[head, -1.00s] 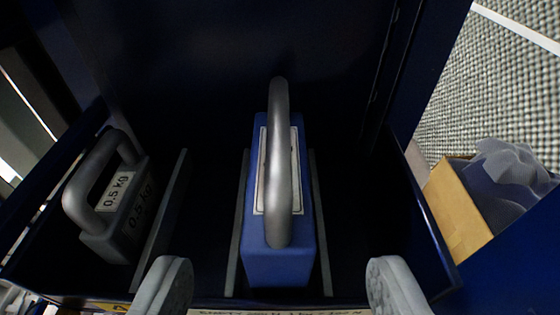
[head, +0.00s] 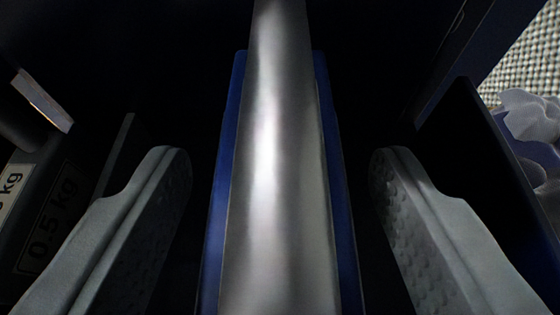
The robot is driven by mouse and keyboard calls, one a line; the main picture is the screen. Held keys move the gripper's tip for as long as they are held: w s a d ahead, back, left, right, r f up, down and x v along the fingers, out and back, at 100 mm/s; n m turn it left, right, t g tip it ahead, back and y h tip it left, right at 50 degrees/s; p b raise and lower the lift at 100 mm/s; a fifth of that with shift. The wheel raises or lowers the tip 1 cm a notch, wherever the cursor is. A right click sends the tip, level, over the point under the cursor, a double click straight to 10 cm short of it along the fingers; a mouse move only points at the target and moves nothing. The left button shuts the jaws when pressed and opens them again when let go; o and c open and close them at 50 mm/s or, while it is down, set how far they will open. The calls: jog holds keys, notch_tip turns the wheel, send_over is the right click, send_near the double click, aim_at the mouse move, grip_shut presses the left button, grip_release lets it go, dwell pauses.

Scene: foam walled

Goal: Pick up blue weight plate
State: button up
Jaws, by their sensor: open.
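The blue weight plate (head: 346,262) stands upright in the middle of a dark blue rack, right in front of the head camera. Its thick grey metal handle (head: 275,160) fills the centre of the view and hides most of the blue body. My gripper (head: 280,165) is open, with one grey textured finger on each side of the handle. Gaps show between both fingers and the handle, so neither finger touches it in this view. The lower part of the plate is out of view.
A dark rack side wall (head: 470,150) rises to the right. Beyond it lie grey foam pieces (head: 530,120) and a woven grey surface (head: 530,55).

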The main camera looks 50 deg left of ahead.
grip_shut()
dwell(1.3)
jog(key=shift+r, duration=0.2)
